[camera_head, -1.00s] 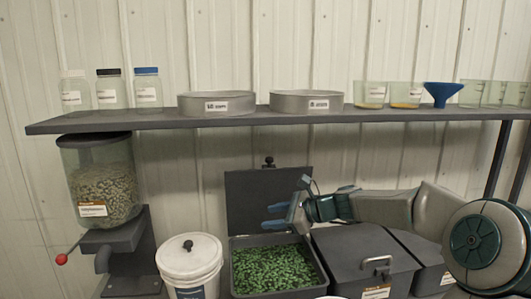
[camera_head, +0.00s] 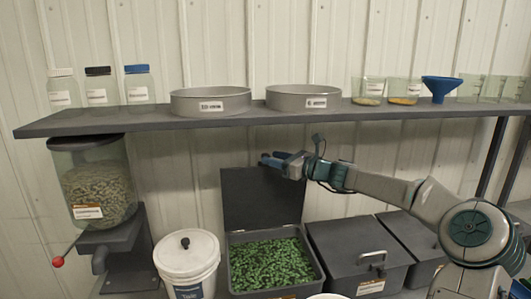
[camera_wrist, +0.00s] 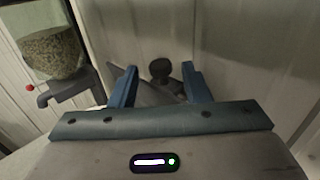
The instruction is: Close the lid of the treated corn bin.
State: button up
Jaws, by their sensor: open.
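The corn bin (camera_head: 318,268) is dark grey and holds green treated seed (camera_head: 270,265). Its lid (camera_head: 262,200) stands raised upright at the back, against the wall side. My gripper (camera_head: 268,160) is at the lid's top edge and hides the lid's knob in the head view. In the wrist view the dark knob (camera_wrist: 160,70) shows beyond and between the two blue fingers of my gripper (camera_wrist: 158,80), which are open. A part of the grey lid (camera_wrist: 150,93) shows below the knob. I cannot tell whether the fingers touch the lid.
A shelf (camera_head: 300,118) with jars, sieves and beakers runs just above my gripper. A white bucket (camera_head: 187,265) stands left of the bin and a closed grey bin (camera_head: 350,240) right of it. A seed dispenser (camera_head: 95,190) is at the far left.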

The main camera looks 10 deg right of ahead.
aim_at(266, 155)
jog(key=shift+p+x, duration=0.45)
jog(key=shift+x, duration=1.55)
jog(key=shift+c, duration=0.3)
grip_shut()
jog(key=shift+d+f, duration=0.1)
